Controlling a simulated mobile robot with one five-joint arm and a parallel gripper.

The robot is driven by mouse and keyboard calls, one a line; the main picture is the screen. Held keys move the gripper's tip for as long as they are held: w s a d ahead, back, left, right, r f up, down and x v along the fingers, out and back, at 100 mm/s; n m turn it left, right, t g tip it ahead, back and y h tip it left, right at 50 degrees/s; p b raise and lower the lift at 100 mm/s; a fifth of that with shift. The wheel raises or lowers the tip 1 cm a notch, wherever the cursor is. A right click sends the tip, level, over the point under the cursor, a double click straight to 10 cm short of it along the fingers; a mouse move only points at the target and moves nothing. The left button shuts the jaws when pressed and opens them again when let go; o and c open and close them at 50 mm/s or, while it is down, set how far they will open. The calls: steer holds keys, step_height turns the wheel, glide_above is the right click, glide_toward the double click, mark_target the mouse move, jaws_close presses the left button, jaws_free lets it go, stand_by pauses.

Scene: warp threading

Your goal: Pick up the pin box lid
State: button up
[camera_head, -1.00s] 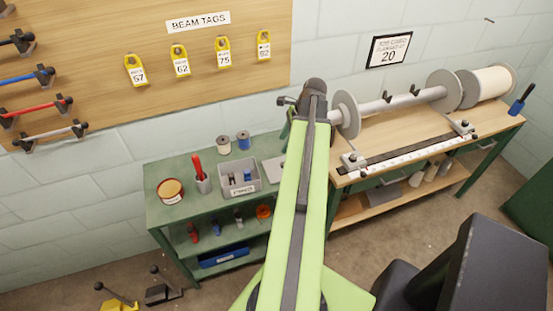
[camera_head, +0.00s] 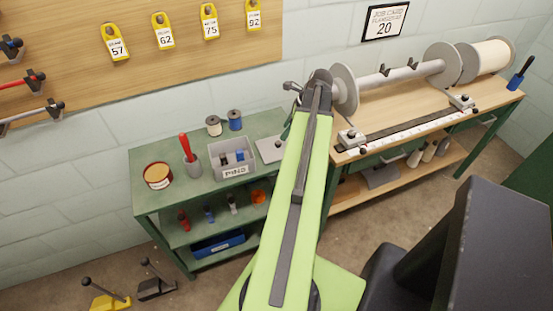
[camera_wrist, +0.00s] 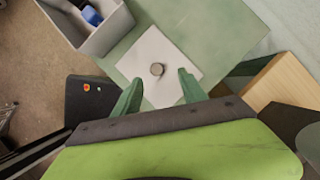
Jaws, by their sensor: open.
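The pin box lid is a flat pale grey square plate with a round knob in its middle. It lies on the green bench top beside the pin box, and in the head view the lid (camera_head: 269,150) is partly hidden by my arm. In the wrist view the lid (camera_wrist: 165,50) lies below and between my fingers. My gripper (camera_wrist: 158,86) is open and empty, its two green fingers apart on either side of the lid's near part, with the knob just beyond the fingertips. The grey pin box (camera_head: 232,172), labelled PINS, stands open left of the lid; its corner shows in the wrist view (camera_wrist: 98,38).
The green bench (camera_head: 160,206) also bears a tin (camera_head: 158,176), a cup with a red tool (camera_head: 190,160) and two spools (camera_head: 224,122). A wooden bench (camera_head: 400,128) with a warp beam stands close on the right. The wall is behind.

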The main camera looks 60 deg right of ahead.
mark_target(278, 142)
steer(key=shift+x, duration=0.9)
steer(key=b+x, duration=0.5)
steer(key=shift+s+a+f, duration=0.15)
steer(key=shift+a+f, duration=0.05)
steer(key=shift+a, duration=0.15)
steer(key=shift+r, duration=0.2)
jaws_close()
